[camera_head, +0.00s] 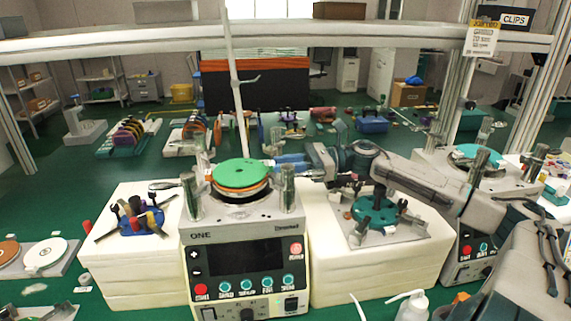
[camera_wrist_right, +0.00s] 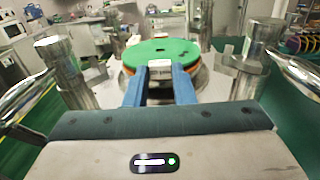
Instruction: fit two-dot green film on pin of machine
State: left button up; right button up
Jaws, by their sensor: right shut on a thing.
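The green film (camera_head: 240,174) is a round disc above the front machine (camera_head: 245,228), which is labelled ONE. It also shows in the wrist view (camera_wrist_right: 180,50), with small dark marks on top. I cannot count its dots surely. My right gripper (camera_head: 277,163) reaches in from the right and is shut on the film's near edge in the wrist view (camera_wrist_right: 160,72). Orange and dark layers show under the film. The machine's pin is hidden or too small to make out, and I cannot tell whether the film touches the stack below. My left gripper is out of view.
Metal posts (camera_head: 288,188) stand around the machine's top. A blue holder with tools (camera_head: 142,218) is on the white block at left, and a green round fixture (camera_head: 375,212) at right. A second machine (camera_head: 478,168) stands further right. A white disc (camera_head: 45,253) lies at far left.

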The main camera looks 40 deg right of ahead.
jog(key=shift+f, duration=0.4)
jog(key=o, duration=1)
jog(key=shift+o, duration=0.2)
jog(key=shift+a, duration=0.1)
